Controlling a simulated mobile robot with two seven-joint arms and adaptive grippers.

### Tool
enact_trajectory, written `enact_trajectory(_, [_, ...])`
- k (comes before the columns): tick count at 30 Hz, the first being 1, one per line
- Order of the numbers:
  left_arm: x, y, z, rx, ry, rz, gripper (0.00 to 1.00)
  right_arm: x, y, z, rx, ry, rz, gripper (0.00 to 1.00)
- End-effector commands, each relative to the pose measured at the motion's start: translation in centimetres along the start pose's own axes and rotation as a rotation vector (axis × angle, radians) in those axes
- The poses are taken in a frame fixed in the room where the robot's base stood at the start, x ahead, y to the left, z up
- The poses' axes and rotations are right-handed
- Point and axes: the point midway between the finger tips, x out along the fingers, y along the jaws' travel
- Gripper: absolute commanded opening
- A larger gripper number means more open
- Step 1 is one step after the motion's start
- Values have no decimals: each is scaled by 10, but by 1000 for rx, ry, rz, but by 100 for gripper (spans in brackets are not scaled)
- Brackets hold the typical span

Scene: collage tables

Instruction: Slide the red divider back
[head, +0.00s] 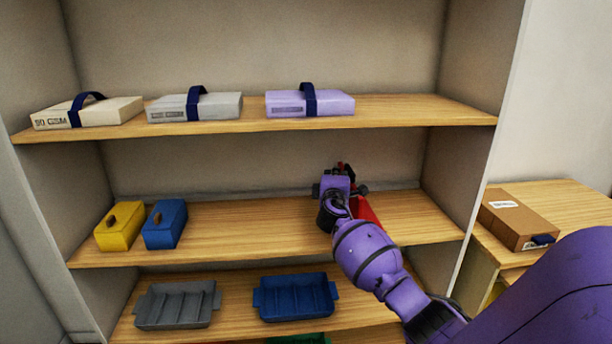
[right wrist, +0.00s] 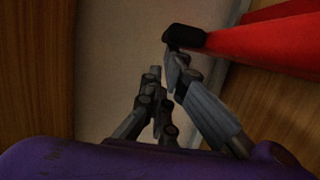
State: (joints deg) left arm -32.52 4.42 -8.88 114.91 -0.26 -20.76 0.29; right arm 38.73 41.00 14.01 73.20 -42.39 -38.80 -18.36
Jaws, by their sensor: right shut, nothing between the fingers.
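The red divider (head: 367,210) stands on the middle shelf, partly hidden behind my right gripper and forearm. In the right wrist view the red divider (right wrist: 275,42) runs in from the upper right. My right gripper (head: 342,172) reaches deep over the middle shelf, just left of the divider. My left gripper is not in view.
A yellow box (head: 119,229) and a blue box (head: 164,226) stand left on the middle shelf (head: 250,222). Flat strapped boxes line the upper shelf (head: 400,112). Trays sit on the lower shelf. A brown box (head: 517,222) lies on the right side table. Shelf between blue box and gripper is clear.

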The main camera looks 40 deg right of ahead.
Motion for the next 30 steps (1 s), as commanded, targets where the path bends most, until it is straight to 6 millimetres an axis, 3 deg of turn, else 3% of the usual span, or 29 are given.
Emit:
enact_trajectory(1, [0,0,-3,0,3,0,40,5,2,22,-4,-8,1,0])
enact_trajectory(6, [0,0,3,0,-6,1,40,20,-1,81,-6,-7,-1,0])
enact_trajectory(15, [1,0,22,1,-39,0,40,40,-3,164,-6,-6,-3,0])
enact_trajectory(21, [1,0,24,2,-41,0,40,48,-4,196,-4,-5,-4,0])
enact_trajectory(30, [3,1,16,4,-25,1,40,52,-2,211,-1,-2,-2,0])
